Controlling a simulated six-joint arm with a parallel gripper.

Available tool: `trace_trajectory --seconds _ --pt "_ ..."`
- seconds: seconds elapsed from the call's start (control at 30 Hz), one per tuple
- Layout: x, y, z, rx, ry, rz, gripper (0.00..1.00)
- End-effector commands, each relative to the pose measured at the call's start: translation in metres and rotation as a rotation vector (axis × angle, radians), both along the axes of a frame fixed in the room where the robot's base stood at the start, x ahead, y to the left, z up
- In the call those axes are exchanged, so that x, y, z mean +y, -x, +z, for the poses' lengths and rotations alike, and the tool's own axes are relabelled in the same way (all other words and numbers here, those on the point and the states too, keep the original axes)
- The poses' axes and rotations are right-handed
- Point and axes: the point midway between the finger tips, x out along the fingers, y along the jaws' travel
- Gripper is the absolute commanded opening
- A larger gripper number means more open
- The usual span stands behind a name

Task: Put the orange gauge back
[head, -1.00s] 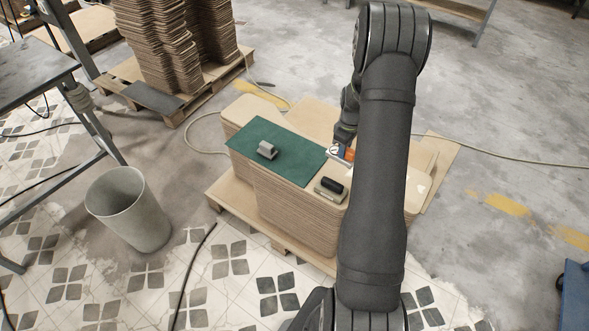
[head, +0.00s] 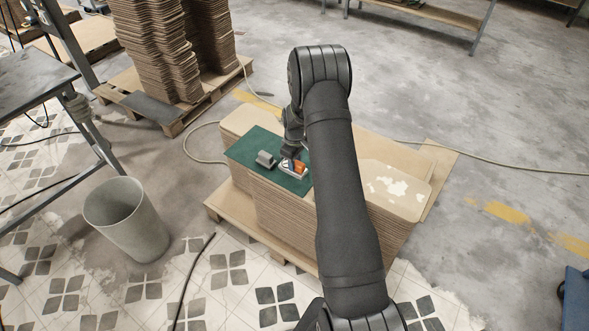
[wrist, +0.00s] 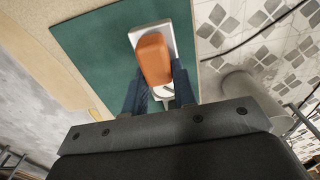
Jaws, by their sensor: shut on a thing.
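The orange gauge (head: 300,166) has an orange top on a pale grey base. It is at the right part of the green mat (head: 240,151) in the head view; I cannot tell whether it touches the mat. My gripper (head: 291,157) is shut on it from above. In the wrist view the orange gauge (wrist: 153,58) extends out from between the fingers of my gripper (wrist: 160,92), with the green mat (wrist: 85,65) behind it. A grey block (head: 265,158) sits on the mat, just left of the gauge.
The mat lies on stacked curved boards (head: 275,212) on a pallet (head: 230,208). The boards' right end has whitish patches (head: 391,187). A grey bin (head: 128,222) stands on the floor at left. My arm hides the middle of the stack.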

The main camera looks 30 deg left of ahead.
Motion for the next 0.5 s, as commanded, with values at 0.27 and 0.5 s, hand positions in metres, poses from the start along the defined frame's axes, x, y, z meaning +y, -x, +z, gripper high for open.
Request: trace_trajectory --seconds 0.27,0.5 --pt "0.000 0.000 -0.034 0.002 0.002 0.000 0.00" --pt "0.000 0.000 -0.039 0.000 0.000 0.000 0.00"
